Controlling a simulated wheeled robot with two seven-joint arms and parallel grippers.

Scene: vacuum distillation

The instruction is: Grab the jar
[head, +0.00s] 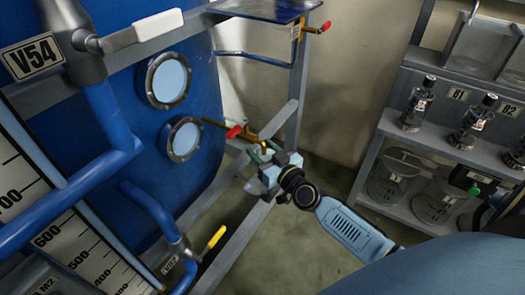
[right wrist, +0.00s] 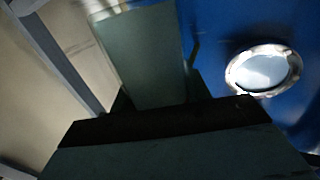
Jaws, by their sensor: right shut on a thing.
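Two clear glass jars stand on the low shelf at the right of the head view, one at the left (head: 388,183) and one beside it (head: 432,208). My right gripper (head: 266,165) is far left of them, by the blue tank's metal frame and a brass pipe with a red handle. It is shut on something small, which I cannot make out. In the right wrist view, flat grey-green gripper parts (right wrist: 145,60) fill the middle and hide what is between the fingers. My left gripper is not in view.
The blue tank (head: 165,30) with round portholes fills the left. A red handle (head: 235,131) and a yellow handle (head: 217,237) stick out nearby. Small bottles, one here (head: 417,105), line the upper shelf. Clear floor (head: 290,240) lies between tank and shelves.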

